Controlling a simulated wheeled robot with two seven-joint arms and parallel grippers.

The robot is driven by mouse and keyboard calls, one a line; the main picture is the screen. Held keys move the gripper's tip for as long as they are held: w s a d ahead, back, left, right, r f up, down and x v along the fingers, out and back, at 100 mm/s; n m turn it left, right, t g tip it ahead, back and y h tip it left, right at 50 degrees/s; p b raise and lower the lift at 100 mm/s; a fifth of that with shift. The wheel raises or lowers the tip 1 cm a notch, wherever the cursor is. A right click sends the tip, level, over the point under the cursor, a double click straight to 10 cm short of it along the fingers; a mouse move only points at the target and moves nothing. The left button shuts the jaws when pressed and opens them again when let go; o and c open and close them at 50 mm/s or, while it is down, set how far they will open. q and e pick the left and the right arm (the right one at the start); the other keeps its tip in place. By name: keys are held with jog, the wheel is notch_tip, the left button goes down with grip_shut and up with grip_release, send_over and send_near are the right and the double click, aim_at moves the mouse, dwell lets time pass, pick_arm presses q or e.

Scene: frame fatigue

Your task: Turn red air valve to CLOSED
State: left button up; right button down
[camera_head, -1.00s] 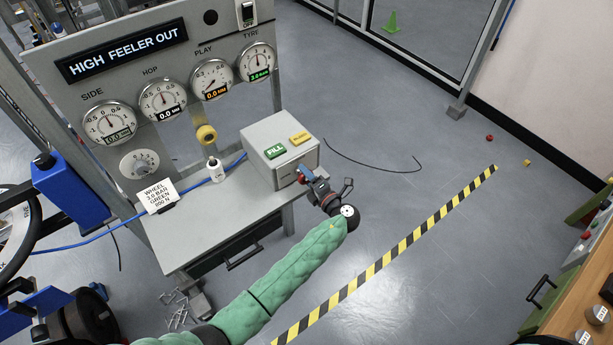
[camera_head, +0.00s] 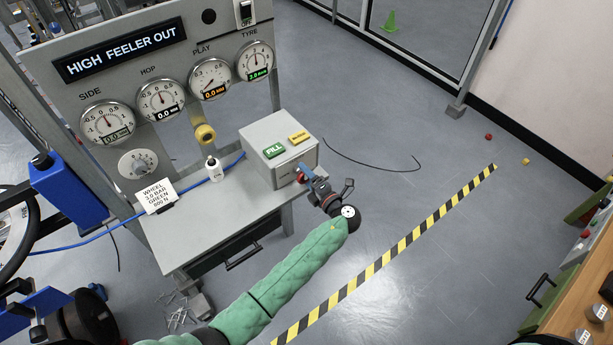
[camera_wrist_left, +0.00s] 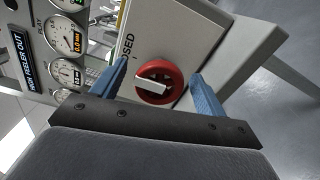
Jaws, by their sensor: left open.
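The red air valve (camera_wrist_left: 158,84) is a round red knob with a white bar handle on the side of the grey box (camera_head: 280,145). In the wrist view the letters "OSED" show on the box beside it. My left gripper (camera_wrist_left: 165,92) is open, its two blue fingers on either side of the red knob; I cannot tell whether they touch it. In the head view the left gripper (camera_head: 305,172) is at the box's front face, and only a bit of red shows there. My right gripper is not in view.
The box has a green FILL button (camera_head: 274,151) and a yellow button (camera_head: 299,137) on top.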

pick_arm(q)
jog(key=b+v, duration=0.2)
jog(key=v, duration=0.5)
jog(key=shift+d, duration=0.1)
dwell(0.4)
